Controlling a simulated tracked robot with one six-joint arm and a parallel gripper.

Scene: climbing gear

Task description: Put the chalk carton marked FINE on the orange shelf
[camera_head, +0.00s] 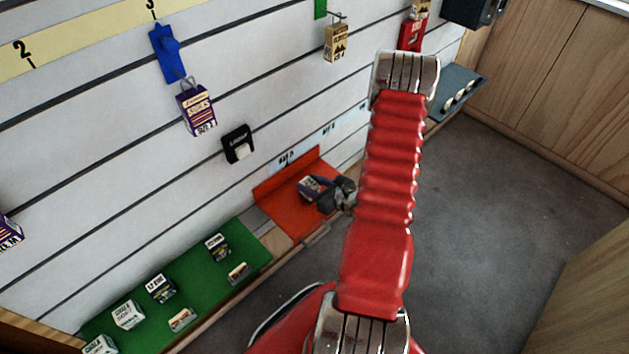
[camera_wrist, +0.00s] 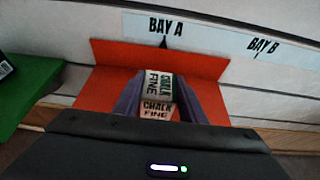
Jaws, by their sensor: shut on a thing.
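I cannot tell whether the carton touches the shelf.
A grey shelf (camera_head: 452,92) lies beyond on the right. Purple sock boxes (camera_head: 197,110) and a tan box (camera_head: 336,42) hang on the slatted wall. The floor at right is clear.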

